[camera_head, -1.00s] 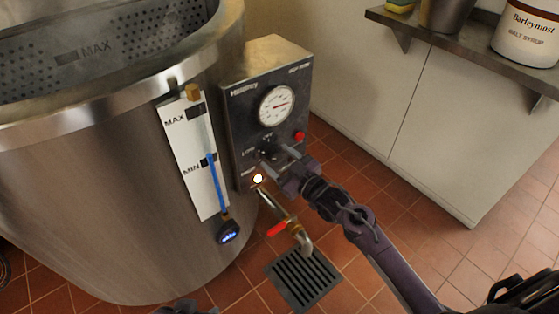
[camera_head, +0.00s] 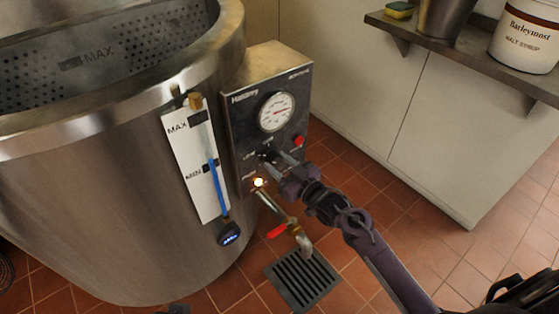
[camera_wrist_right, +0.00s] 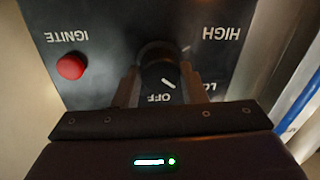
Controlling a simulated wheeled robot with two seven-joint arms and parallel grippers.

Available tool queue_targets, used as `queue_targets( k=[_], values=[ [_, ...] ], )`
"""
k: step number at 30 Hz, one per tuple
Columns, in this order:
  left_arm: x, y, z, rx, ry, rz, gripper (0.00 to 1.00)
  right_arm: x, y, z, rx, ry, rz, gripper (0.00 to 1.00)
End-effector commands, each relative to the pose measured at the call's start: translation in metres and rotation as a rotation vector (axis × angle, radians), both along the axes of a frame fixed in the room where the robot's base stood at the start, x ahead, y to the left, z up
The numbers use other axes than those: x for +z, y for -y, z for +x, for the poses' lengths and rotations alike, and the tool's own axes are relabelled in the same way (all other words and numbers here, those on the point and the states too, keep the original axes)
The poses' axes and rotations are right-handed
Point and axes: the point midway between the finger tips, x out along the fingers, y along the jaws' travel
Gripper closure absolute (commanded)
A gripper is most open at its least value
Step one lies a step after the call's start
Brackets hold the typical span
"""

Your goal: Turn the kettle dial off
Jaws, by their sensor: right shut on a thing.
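The kettle dial (camera_wrist_right: 155,62) is a dark round knob on the control box front, with a white pointer line. In the right wrist view, where the lettering is upside down, the pointer slants between the OFF label and the partly hidden LOW label. My right gripper (camera_wrist_right: 160,85) is shut on the dial, one finger on each side. In the head view, the right gripper (camera_head: 276,165) reaches the control box (camera_head: 246,125) from the lower right and partly hides the dial. A lit round lamp (camera_head: 258,182) glows below. My left gripper is not clearly seen.
The large steel kettle (camera_head: 110,210) stands left of the box. A red button (camera_head: 299,141) and a gauge (camera_head: 276,111) are above the dial. A tap with a red handle (camera_head: 277,231) juts out below, over a floor grate (camera_head: 303,280). A shelf (camera_head: 460,55) is at right.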

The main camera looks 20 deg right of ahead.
Motion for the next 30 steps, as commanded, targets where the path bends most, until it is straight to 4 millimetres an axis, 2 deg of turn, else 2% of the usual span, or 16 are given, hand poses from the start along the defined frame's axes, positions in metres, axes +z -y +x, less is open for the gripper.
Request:
queue_targets(
  k=[1, 17, 18, 21, 30],
  values=[
    [0.006, -0.005, -0.001, 0.009, -0.024, 0.014, 0.64, 0.003, 0.0, 0.0, -0.001, -0.017, 0.037, 0.85],
    [0.024, -0.054, -0.025, 0.099, -0.286, 0.151, 0.64, 0.002, -0.001, 0.0, 0.0, -0.185, 0.501, 0.85],
    [0.01, -0.053, -0.023, 0.1, -0.286, 0.149, 0.64, 0.001, -0.001, -0.001, 0.0, -0.198, 0.533, 0.85],
    [-0.011, -0.054, -0.019, 0.108, -0.279, 0.145, 0.64, 0.001, -0.001, 0.0, -0.001, -0.224, 0.609, 0.85],
    [-0.053, -0.057, -0.016, 0.124, -0.265, 0.14, 0.64, -0.001, -0.001, 0.0, 0.0, -0.283, 0.774, 0.85]
  ],
)
